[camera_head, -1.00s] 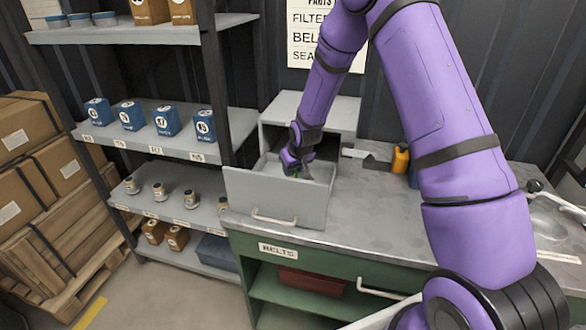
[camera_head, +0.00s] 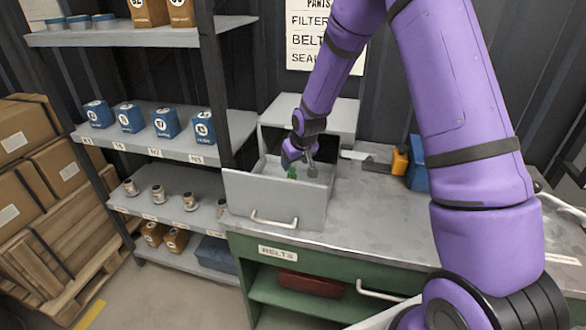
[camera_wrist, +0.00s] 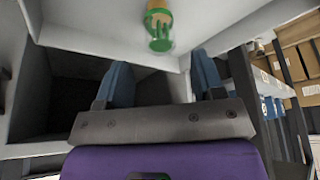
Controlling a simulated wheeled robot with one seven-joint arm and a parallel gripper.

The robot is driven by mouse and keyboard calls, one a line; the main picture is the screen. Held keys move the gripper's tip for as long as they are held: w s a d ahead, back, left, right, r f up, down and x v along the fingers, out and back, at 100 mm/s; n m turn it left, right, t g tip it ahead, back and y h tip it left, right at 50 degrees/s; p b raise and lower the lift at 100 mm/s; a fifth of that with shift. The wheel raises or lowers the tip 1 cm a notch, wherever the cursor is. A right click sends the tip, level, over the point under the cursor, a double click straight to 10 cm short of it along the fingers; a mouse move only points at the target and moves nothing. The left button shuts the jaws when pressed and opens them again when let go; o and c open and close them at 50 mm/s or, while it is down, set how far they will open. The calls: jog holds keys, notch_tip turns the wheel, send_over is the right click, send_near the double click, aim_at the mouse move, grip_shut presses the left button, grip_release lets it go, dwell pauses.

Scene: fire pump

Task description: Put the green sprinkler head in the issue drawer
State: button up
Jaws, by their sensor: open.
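The green sprinkler head (camera_head: 292,172) is inside the open grey issue drawer (camera_head: 262,200) on the bench top. In the wrist view the sprinkler head (camera_wrist: 158,26) shows its green end and a tan-brass part, near a corner of the pale drawer walls. My gripper (camera_head: 301,163) is over the drawer, beside the sprinkler head. In the wrist view its two blue fingers (camera_wrist: 161,80) are spread apart with nothing between them, and a gap separates them from the sprinkler head. The drawer front hides part of the drawer floor in the head view.
The grey drawer cabinet (camera_head: 322,112) stands behind the drawer. A yellow-orange item (camera_head: 400,160) and a blue container (camera_head: 417,165) stand right of it. Shelves with blue boxes (camera_head: 165,122) and small fittings (camera_head: 158,194) are on the left. The bench top (camera_head: 370,215) in front is clear.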

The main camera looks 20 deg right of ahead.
jog(key=v, duration=0.7)
jog(key=s+d+r, duration=0.1)
jog(key=s+r, duration=1.4)
jog(key=r, duration=0.4)
jog(key=s+r+m, duration=0.1)
jog(key=s+r, duration=0.2)
jog(key=s, duration=0.7)
jog(key=s+r, duration=0.3)
jog(key=s, duration=0.8)
jog(key=shift+d+m+t+h, duration=0.3)
jog(key=shift+d+m+t, duration=0.1)
jog(key=shift+d, duration=0.05)
jog(key=shift+s, duration=0.1)
